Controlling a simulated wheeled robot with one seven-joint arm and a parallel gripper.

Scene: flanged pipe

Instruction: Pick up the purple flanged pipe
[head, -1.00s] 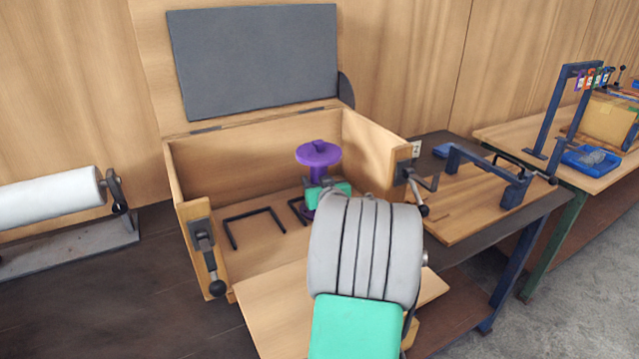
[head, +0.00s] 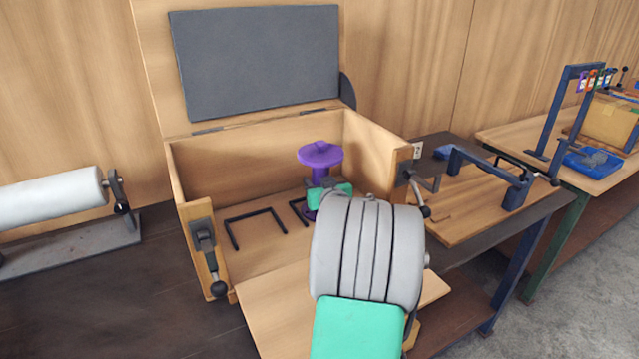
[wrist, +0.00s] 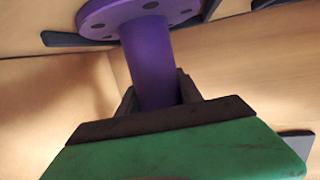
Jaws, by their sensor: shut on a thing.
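The purple flanged pipe (head: 320,155) stands upright inside the open wooden box, its round top flange uppermost. A bit of its lower flange shows below my gripper in the head view. My gripper (head: 322,184) is shut on the pipe's shaft below the top flange. In the wrist view the purple shaft (wrist: 148,62) runs between the two dark fingers, and the flange with bolt holes is at the top. I cannot tell whether the pipe's base touches the box floor.
The wooden box (head: 240,157) has its lid raised behind, its front panel lowered, and latches on both side walls. Black brackets (head: 255,222) are on its floor near the pipe. A white roll (head: 50,198) stands left. A workbench with a blue frame (head: 515,190) is to the right.

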